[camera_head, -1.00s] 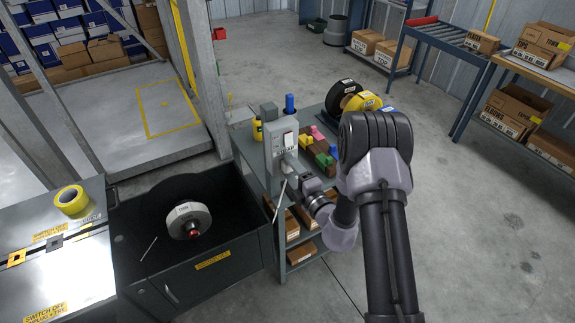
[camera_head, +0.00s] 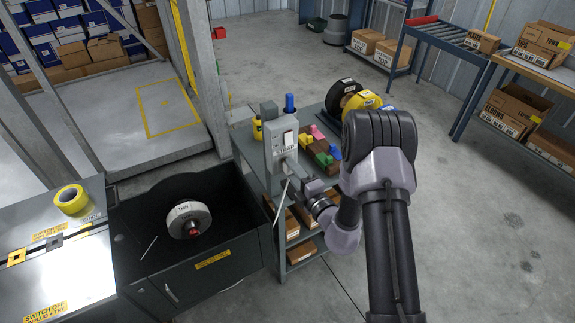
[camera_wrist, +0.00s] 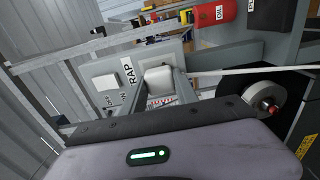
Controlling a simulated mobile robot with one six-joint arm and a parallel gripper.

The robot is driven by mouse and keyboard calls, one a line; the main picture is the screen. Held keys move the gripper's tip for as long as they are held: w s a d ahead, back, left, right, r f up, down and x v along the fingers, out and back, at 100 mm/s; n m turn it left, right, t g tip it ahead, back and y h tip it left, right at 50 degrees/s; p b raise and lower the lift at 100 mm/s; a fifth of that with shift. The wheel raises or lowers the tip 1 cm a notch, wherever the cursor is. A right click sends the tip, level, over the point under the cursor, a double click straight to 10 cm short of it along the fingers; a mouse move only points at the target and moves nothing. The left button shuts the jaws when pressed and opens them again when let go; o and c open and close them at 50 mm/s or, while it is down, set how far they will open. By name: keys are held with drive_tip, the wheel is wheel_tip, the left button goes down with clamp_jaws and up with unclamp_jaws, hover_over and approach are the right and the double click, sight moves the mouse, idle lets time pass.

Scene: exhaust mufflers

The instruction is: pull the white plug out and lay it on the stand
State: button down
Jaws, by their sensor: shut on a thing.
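The white plug (camera_wrist: 158,78) is between the two fingers of my gripper (camera_wrist: 166,92) in the wrist view, in front of a grey socket box with a white switch (camera_wrist: 105,80). Whether its pins are still in the box cannot be told. A white cable (camera_wrist: 250,70) runs off to the right. In the head view my gripper (camera_head: 292,172) is shut on the plug, just below and in front of the box (camera_head: 281,135). The plug is mostly hidden there. The box stands at the near edge of a grey shelf stand (camera_head: 246,152).
Coloured blocks (camera_head: 318,148) and yellow and black rolls stand on the shelf top, close to my arm. A dark bin (camera_head: 240,240) with a grey disc (camera_head: 188,220) lies to the left. A red oil can (camera_wrist: 212,12) shows in the wrist view. The floor at right is clear.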

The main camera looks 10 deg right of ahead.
drive_tip(key=shift+b+v, duration=0.5)
drive_tip(key=shift+v, duration=1.9)
